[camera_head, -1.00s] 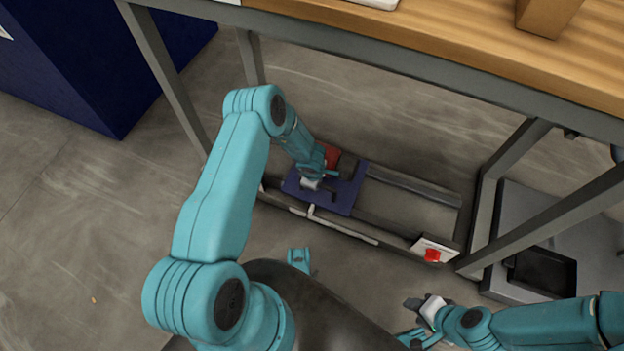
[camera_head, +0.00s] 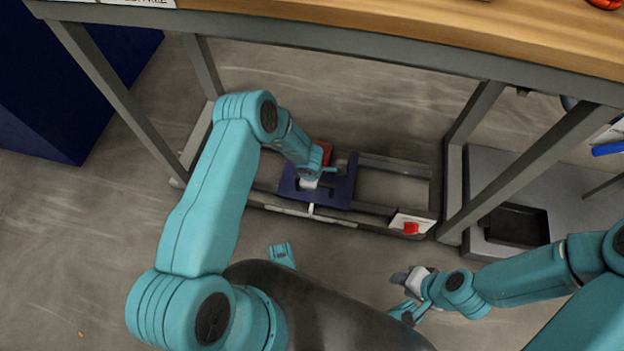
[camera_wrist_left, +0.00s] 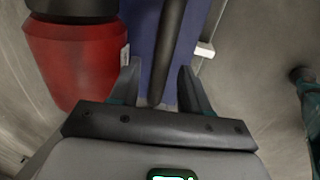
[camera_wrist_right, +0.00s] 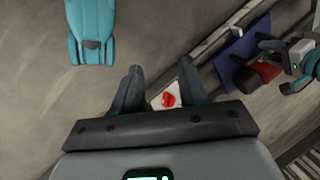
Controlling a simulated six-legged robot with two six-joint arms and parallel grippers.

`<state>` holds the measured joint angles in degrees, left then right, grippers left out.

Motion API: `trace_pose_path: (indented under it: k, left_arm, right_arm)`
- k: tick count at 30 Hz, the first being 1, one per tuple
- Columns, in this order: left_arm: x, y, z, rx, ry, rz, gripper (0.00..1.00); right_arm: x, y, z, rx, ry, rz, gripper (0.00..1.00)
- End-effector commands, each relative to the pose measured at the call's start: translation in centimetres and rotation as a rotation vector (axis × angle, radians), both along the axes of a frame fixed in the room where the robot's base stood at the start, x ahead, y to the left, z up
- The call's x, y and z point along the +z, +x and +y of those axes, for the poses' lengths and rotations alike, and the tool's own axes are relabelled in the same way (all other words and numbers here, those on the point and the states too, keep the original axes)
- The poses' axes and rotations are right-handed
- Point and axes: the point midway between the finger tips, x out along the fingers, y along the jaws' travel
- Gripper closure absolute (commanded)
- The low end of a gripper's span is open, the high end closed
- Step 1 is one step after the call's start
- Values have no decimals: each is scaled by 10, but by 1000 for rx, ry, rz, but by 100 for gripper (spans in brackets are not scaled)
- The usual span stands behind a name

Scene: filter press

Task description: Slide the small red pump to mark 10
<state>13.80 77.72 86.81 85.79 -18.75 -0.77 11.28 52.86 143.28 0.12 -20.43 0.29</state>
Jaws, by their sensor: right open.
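The small red pump (camera_head: 322,152) sits on a blue plate (camera_head: 340,192) on the rails below the bench, toward their left end. In the left wrist view the pump (camera_wrist_left: 75,65) is a red cylinder with a dark top, left of the fingers. My left gripper (camera_head: 318,178) is over the blue plate. Its fingers (camera_wrist_left: 159,85) are apart on either side of a dark bar (camera_wrist_left: 168,45). A white pointer (camera_head: 311,209) sticks out from the plate's front edge. My right gripper (camera_head: 402,290) is open and empty above the floor. Mark numbers are not readable.
A white plate with a red knob (camera_head: 411,228) is at the rails' right end. The rails (camera_head: 395,165) are bare right of the blue plate. Bench legs (camera_head: 528,170) flank the rails, and the bench top (camera_head: 450,30) overhangs them. A grey unit (camera_head: 560,200) stands right.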

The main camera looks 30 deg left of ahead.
Motion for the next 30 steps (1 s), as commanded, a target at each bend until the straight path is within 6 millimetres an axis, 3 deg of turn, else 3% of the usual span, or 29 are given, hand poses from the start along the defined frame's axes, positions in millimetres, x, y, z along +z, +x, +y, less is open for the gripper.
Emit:
trace_pose_path:
  k: [7, 21, 25, 30]
  left_arm:
    - [16, -2, 0, -1, 1, -1, 54]
    - [131, -24, -5, -1, 1, -1, 54]
    - [150, -28, -6, -1, 0, -1, 54]
    - [160, -31, -7, 0, 0, 0, 54]
  right_arm:
    - [8, -1, 1, 4, 0, 2, 57]
    - [55, -10, 10, 41, 8, 18, 57]
    - [62, -11, 10, 42, 8, 19, 57]
    - [66, -11, 10, 42, 8, 19, 57]
